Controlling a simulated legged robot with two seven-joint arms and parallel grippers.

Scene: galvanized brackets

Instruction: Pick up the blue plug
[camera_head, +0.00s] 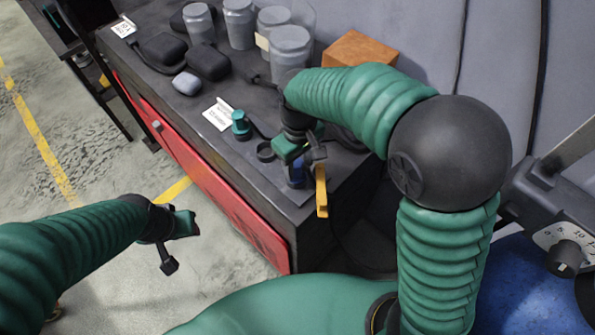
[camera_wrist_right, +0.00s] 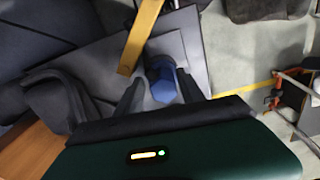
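The blue plug (camera_head: 296,174) stands near the front right corner of the dark cabinet top, partly hidden below my right gripper (camera_head: 305,158). In the right wrist view the blue plug (camera_wrist_right: 163,82) shows between the two dark fingers of my right gripper (camera_wrist_right: 158,98). The fingers are apart, with a visible gap on each side of the plug, so the gripper is open around it. My left gripper (camera_head: 172,245) hangs over the floor at the left, away from the cabinet. Its finger opening is not clear.
A yellow strip (camera_head: 321,190) stands beside the plug at the cabinet's edge; it also shows in the wrist view (camera_wrist_right: 140,37). A teal knob-like part (camera_head: 241,124) and a dark ring (camera_head: 266,151) lie to the left. Jars (camera_head: 240,25), dark cases (camera_head: 208,62) and a brown box (camera_head: 358,50) stand behind.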

